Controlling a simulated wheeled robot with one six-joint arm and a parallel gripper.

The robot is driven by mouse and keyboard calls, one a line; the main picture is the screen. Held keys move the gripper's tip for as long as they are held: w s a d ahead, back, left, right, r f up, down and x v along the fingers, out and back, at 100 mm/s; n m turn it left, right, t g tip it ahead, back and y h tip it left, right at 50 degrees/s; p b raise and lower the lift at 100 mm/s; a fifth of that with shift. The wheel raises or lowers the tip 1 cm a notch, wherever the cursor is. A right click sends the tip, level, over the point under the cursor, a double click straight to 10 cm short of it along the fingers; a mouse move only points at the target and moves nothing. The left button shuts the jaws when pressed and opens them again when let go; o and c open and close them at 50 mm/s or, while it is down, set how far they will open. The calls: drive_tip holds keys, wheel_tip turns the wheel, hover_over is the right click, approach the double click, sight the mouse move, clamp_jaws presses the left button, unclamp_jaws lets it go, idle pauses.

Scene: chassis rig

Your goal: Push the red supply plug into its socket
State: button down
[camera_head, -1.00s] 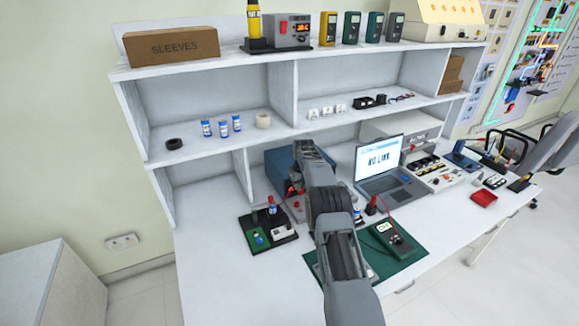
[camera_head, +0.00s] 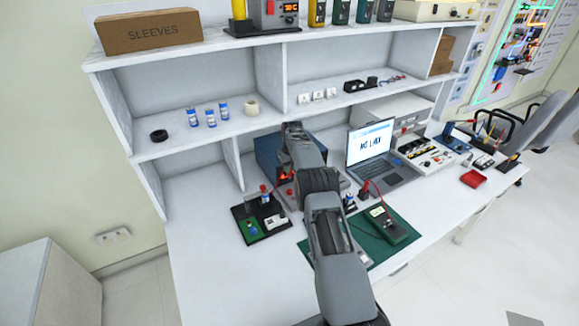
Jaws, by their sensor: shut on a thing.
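My gripper (camera_head: 287,173) is low behind my forearm, in front of the blue-cased supply unit (camera_head: 266,158), and mostly hidden. It is shut on a small red piece, which I take to be the red supply plug (camera_head: 284,178). A thin red lead seems to run from there to the black board (camera_head: 244,232) at its left. The plug's tip and the socket are hidden or too small to make out, so I cannot tell whether they touch.
A laptop (camera_head: 371,146) reading "NO LINK" stands right of my arm. A green mat (camera_head: 401,244) with a meter (camera_head: 389,224) lies in front. The shelf unit (camera_head: 190,145) rises behind and above. The desk's left front is clear.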

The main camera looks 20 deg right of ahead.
sight(290, 176)
drive_tip(key=shift+f+b, duration=1.75)
drive_tip(key=shift+f, duration=1.15)
drive_tip(key=shift+f+b, duration=1.2)
drive_tip(key=shift+f, duration=0.2)
drive_tip(key=c, duration=1)
unclamp_jaws()
drive_tip(key=shift+r, duration=0.1)
drive_tip(key=r, duration=0.4)
drive_tip(key=s+r, duration=0.1)
drive_tip(key=r, duration=0.8)
drive_tip(key=shift+s+d+r+b, duration=0.1)
drive_tip(key=shift+s+r+b, duration=0.15)
drive_tip(key=shift+r+b, duration=0.1)
